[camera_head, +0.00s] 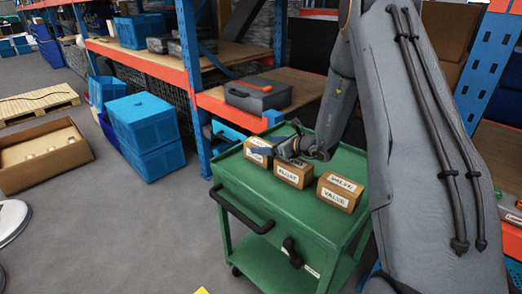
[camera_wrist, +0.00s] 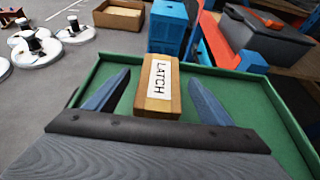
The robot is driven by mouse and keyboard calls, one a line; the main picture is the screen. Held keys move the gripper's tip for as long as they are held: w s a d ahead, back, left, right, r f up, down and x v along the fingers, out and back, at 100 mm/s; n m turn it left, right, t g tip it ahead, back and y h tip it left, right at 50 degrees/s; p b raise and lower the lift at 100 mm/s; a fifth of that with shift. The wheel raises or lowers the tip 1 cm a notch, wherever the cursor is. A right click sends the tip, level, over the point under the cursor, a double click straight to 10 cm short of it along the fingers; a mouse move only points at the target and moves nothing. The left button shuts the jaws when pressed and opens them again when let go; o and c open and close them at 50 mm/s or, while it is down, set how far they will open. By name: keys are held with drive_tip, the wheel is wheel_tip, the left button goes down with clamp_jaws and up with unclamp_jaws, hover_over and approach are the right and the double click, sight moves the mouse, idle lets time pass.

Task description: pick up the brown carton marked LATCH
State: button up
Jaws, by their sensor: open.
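The brown carton marked LATCH (camera_wrist: 159,88) lies on the green cart top in the wrist view, its white label facing up. My gripper (camera_wrist: 160,78) is open, with one blue finger on each side of the carton in the picture and a visible gap on both sides. How far the fingertips are above the cart top is hard to tell. In the head view, the leftmost carton (camera_head: 258,159) appears to be this one, partly hidden by my gripper (camera_head: 276,143); its label cannot be read there.
A carton marked FLOAT (camera_head: 293,173) and one marked VALVE (camera_head: 339,193) stand to its right on the green cart (camera_head: 245,187). A grey toolbox (camera_head: 258,96) sits on the shelf behind. Blue crates (camera_head: 145,130) are stacked on the floor left of the cart.

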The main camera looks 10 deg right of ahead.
drive_tip(key=shift+x, duration=0.85)
drive_tip(key=c, duration=1.3)
drive_tip(key=shift+r, duration=0.1)
drive_tip(key=shift+c, duration=0.2)
